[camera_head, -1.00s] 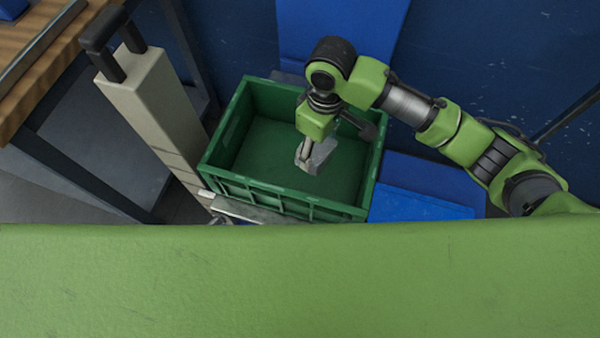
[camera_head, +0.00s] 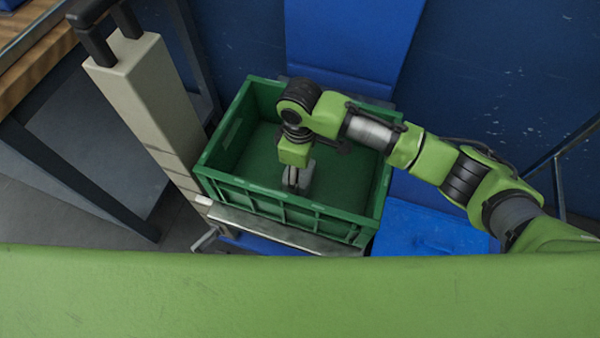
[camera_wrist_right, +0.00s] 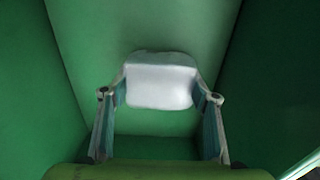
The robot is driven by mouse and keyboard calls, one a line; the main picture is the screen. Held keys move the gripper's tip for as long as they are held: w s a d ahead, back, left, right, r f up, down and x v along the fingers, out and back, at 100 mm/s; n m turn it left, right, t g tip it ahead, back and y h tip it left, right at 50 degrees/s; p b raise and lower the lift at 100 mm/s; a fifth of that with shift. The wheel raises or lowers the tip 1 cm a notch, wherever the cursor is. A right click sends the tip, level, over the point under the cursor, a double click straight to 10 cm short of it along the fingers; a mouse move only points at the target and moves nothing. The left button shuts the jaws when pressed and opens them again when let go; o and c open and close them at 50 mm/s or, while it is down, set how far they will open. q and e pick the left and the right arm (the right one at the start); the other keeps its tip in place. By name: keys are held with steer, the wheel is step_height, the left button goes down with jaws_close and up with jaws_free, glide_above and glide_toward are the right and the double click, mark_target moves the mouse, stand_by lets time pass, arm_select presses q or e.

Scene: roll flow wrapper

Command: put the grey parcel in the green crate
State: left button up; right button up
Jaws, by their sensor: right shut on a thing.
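The green crate (camera_head: 221,185) stands open in the middle of the head view. My right gripper (camera_head: 297,186) points down inside the crate, near its front wall. It is shut on the grey parcel (camera_head: 306,176), which is partly hidden by the gripper. In the right wrist view the pale parcel (camera_wrist_right: 160,82) sits between the two fingers of my right gripper (camera_wrist_right: 160,100), with green crate walls around it. I cannot tell whether the parcel touches the crate floor. My left gripper is not in view.
A beige post with a black handle (camera_head: 150,105) stands close to the crate's left side. A metal ledge (camera_head: 270,229) runs along the crate's front. A blue box (camera_head: 430,228) is to the right, and a wooden table (camera_head: 40,55) is at the upper left.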

steer(key=shift+f, duration=0.4)
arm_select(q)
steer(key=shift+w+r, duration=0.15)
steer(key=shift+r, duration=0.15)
arm_select(e)
steer(key=o, duration=1.3)
steer(key=shift+f, duration=0.1)
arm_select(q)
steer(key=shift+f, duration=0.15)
arm_select(e)
step_height(320, 180, up, 6)
steer(key=shift+r+p, duration=0.2)
steer(key=shift+p, duration=0.6)
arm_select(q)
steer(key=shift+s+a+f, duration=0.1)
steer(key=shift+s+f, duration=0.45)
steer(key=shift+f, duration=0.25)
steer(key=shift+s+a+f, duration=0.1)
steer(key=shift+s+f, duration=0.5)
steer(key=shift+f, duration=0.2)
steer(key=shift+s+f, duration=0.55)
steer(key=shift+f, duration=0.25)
arm_select(e)
steer(key=shift+r, duration=0.75)
